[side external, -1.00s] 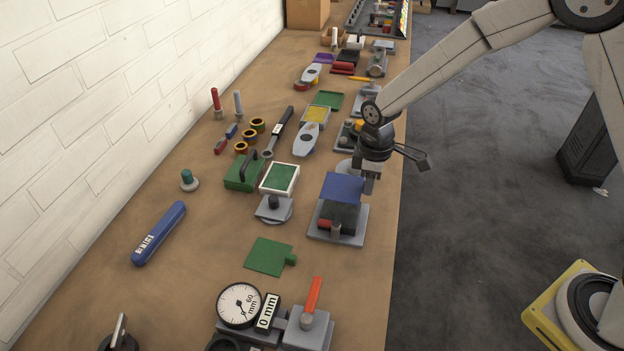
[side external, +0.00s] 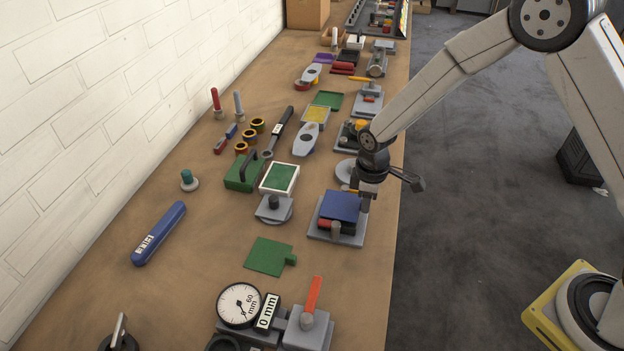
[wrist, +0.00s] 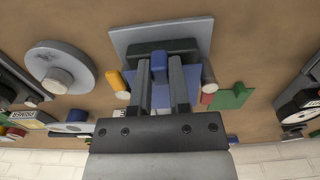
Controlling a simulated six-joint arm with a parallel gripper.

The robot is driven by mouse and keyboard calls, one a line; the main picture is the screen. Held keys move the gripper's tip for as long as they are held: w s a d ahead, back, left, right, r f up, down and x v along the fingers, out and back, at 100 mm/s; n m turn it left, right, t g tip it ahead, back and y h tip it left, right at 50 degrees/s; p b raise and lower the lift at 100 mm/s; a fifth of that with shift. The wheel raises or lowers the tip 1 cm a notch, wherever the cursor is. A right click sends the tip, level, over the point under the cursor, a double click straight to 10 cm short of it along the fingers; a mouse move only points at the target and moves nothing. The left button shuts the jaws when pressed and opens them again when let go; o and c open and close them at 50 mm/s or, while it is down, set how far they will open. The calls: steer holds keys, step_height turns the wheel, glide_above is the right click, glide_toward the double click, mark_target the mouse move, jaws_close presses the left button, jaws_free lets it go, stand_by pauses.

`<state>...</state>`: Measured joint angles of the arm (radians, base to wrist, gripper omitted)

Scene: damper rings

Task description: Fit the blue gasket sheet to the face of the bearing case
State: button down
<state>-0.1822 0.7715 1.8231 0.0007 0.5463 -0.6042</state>
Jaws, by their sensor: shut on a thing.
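The blue gasket sheet (side external: 340,206) is level over the black bearing case, covering most of its top in the side view. Whether it touches the case face cannot be told. My gripper (side external: 367,190) is shut on the sheet at its right far edge. In the wrist view my gripper (wrist: 161,68) has a blue tab (wrist: 159,66) between its fingers, and part of the blue sheet shows beside them. The bearing case (wrist: 150,46) shows as a dark block behind the fingertips. It stands on a grey base plate (side external: 323,236) with a red peg (side external: 323,223) and a grey peg (side external: 336,230) in front.
A green tabbed sheet (side external: 268,256) lies in front, and a dial gauge (side external: 239,304) stands nearer. A round grey disc (wrist: 60,68) is close by. The bench's right edge is near.

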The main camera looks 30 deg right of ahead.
steer(key=shift+f, duration=1)
stand_by(0.9)
steer(key=c, duration=0.5)
jaws_free()
steer(key=shift+r, duration=3.9)
